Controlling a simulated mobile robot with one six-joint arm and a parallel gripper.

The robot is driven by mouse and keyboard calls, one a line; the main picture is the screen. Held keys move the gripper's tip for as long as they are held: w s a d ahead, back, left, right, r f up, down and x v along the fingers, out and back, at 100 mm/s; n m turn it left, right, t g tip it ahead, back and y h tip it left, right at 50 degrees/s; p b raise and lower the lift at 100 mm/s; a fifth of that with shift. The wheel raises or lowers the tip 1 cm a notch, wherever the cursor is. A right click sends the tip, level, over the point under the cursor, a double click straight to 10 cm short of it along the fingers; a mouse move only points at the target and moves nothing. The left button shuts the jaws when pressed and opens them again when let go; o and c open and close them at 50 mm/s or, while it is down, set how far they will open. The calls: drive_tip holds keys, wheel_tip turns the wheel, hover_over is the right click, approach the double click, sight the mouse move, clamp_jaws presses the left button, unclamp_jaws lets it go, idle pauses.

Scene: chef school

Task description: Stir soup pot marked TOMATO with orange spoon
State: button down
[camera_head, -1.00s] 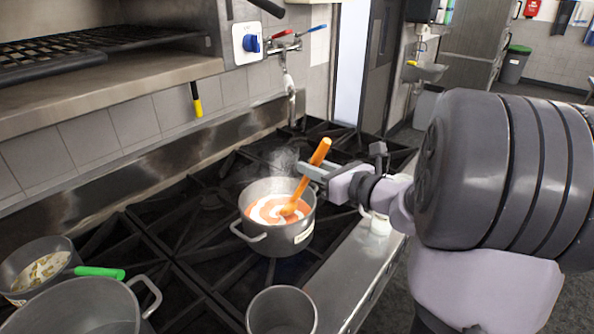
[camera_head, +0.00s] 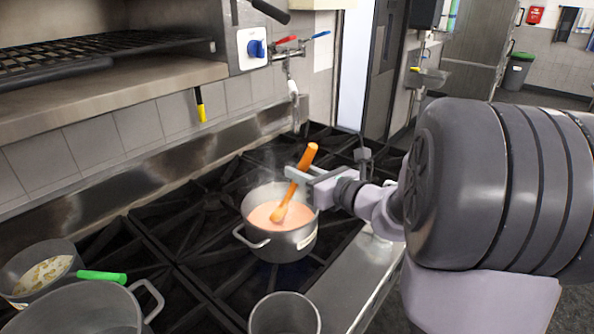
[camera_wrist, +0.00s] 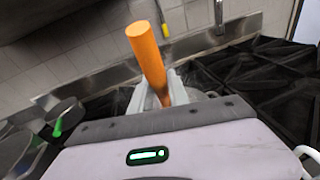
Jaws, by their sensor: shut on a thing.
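A grey metal soup pot (camera_head: 283,245) stands on the black stove grates in the middle of the head view, filled with evenly pinkish-orange soup (camera_head: 262,216). No readable label shows on it now. The orange spoon (camera_head: 305,160) leans in the pot, its lower end in the soup and its handle tilted up to the right. My gripper (camera_head: 296,176) is shut on the spoon's handle above the pot's right rim. In the wrist view the orange spoon handle (camera_wrist: 147,55) rises between the fingers, and the pot is mostly hidden.
A pot with a green-handled utensil (camera_head: 100,275) stands at the left, beside a large pot (camera_head: 75,310). An empty grey pot (camera_head: 284,316) is at the front. A shelf (camera_head: 110,92) overhangs the back left. Bare stove grates (camera_head: 190,225) lie left of the soup pot.

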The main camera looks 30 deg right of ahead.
wheel_tip(320, 180, up, 13)
drive_tip(key=p, duration=1.1)
drive_tip(key=shift+f, duration=0.1)
drive_tip(key=shift+p, duration=0.35)
